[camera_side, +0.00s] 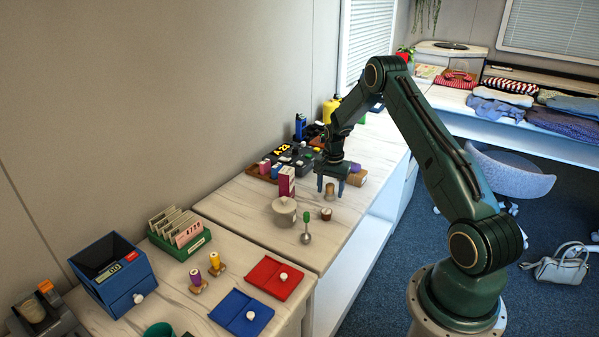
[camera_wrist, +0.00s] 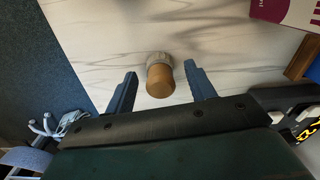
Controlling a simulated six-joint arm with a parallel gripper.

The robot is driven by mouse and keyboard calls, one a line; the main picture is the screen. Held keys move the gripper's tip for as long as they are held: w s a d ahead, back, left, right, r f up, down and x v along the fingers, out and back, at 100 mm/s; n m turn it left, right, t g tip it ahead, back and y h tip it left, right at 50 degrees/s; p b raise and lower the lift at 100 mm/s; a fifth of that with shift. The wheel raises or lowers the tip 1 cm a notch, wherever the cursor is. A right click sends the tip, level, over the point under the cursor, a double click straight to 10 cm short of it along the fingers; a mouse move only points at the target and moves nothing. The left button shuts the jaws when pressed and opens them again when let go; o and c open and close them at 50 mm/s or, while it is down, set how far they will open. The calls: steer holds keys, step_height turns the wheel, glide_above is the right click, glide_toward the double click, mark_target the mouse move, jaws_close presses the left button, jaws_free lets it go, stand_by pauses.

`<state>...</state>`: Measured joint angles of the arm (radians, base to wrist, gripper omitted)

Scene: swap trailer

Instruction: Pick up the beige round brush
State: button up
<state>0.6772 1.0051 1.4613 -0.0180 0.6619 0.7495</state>
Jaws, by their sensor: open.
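The beige round brush (camera_side: 330,190) stands upright on the pale marbled table under my gripper (camera_side: 331,184). In the wrist view the brush (camera_wrist: 160,80) shows a tan rounded top with a paler ring at its far side. My gripper (camera_wrist: 158,88) is open, with one blue finger on each side of the brush. Gaps show between the brush and both fingers. The side view is too small to tell how far the fingertips are above the table.
A magenta and white box (camera_side: 287,182) and a pale lidded pot (camera_side: 284,211) stand left of the brush. A wooden roll with a purple end (camera_side: 356,175) lies close on the right.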

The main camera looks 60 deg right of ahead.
mark_target(330, 185)
steer(key=c, duration=1)
steer(key=shift+r, duration=0.1)
steer(key=shift+c, duration=0.2)
step_height(330, 185, up, 20)
steer(key=shift+a, duration=0.1)
stand_by(0.6)
